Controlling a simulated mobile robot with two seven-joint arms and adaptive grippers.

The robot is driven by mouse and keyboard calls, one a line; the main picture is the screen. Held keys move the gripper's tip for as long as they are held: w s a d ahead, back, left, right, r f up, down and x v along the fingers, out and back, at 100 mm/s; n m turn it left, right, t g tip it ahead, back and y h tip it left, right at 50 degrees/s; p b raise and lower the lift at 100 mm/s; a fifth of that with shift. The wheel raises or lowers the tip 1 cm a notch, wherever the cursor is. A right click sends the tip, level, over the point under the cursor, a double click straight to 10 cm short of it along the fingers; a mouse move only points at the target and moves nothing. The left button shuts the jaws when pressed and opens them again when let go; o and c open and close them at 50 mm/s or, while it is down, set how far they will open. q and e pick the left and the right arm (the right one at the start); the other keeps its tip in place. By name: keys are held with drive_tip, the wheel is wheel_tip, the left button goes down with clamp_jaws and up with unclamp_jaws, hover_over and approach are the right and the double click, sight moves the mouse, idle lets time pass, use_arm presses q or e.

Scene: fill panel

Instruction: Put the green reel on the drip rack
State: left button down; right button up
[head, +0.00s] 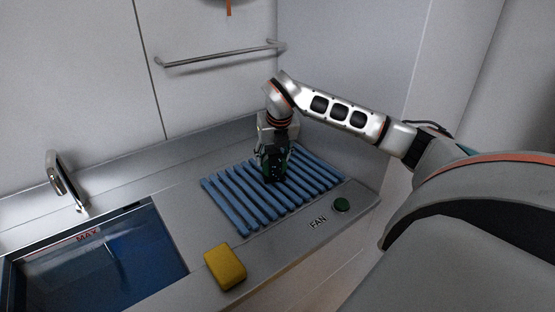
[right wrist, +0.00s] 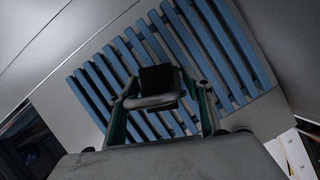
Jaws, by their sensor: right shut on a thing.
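The drip rack (head: 240,213) is a set of blue slats on the grey counter, right of the sink. It also fills much of the right wrist view (right wrist: 222,50). My right gripper (head: 272,168) points down over the rack's far middle part. It is shut on the green reel (head: 275,178), which shows only as a small dark green shape at the fingertips, mostly hidden by the fingers. I cannot tell whether the reel touches the slats. In the right wrist view the gripper (right wrist: 158,90) is seen against the slats. My left gripper is not in view.
A yellow sponge (head: 225,267) lies at the counter's front edge. A sink (head: 100,262) with a tap (head: 66,183) is at the left. A rail (head: 220,54) runs along the back wall.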

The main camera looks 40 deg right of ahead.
drive_tip(key=shift+f, duration=0.15)
drive_tip(key=shift+a, duration=0.15)
drive_tip(key=o, duration=1.3)
drive_tip(key=shift+c, duration=0.2)
